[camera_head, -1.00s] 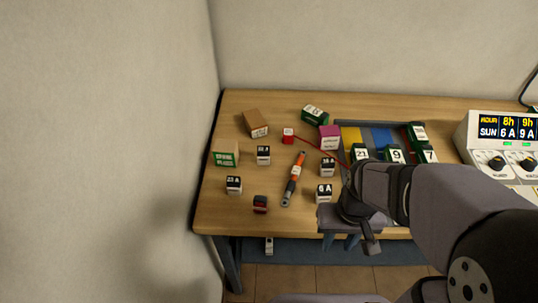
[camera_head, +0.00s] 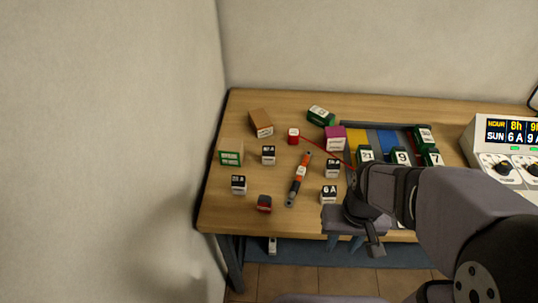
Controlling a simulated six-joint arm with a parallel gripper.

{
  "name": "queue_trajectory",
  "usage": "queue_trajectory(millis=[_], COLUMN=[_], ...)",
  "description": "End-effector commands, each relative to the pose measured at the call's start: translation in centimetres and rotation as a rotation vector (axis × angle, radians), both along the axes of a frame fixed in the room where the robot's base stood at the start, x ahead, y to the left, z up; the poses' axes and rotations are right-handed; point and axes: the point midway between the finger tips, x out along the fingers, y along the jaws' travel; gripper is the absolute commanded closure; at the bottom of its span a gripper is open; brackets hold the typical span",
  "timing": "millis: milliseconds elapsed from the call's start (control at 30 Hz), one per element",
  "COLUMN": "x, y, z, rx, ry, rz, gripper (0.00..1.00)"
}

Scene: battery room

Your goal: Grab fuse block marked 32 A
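Several small white fuse blocks with black labels stand on the wooden table (camera_head: 215,215). One (camera_head: 329,195) reads 6 A. The labels on the block at the back left (camera_head: 268,156), the one at the front left (camera_head: 238,186) and the one behind the 6 A block (camera_head: 332,169) are too small to read surely, so I cannot tell which is 32 A. Another white block (camera_head: 272,246) lies low, below the table's front edge. My gripper (camera_head: 374,245) hangs near the front edge, right of the 6 A block and apart from it. Its fingers are mostly hidden by my wrist.
An orange-and-grey tool (camera_head: 298,180) lies mid-table. A brown box (camera_head: 261,123), green boxes (camera_head: 231,154), a purple box (camera_head: 335,139), a red cube (camera_head: 293,136) and a dark red block (camera_head: 264,203) surround the blocks. A tray with numbered green batteries (camera_head: 401,157) and a control panel (camera_head: 500,155) stand right.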

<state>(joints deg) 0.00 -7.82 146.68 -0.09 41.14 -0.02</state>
Motion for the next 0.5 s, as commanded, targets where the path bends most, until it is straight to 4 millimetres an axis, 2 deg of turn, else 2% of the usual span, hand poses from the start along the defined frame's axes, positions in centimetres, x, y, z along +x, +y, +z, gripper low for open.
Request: queue_trajectory(millis=[33,100,133,500], x=[0.00,0.00,0.00,0.07], y=[0.00,0.00,0.00,0.00], z=[0.00,0.00,0.00,0.48], rx=[0.000,0.000,0.000,0.000], ry=[0.000,0.000,0.000,-0.002], rz=[0.000,0.000,0.000,0.000], gripper=[0.66,0.50,0.47,0.47])
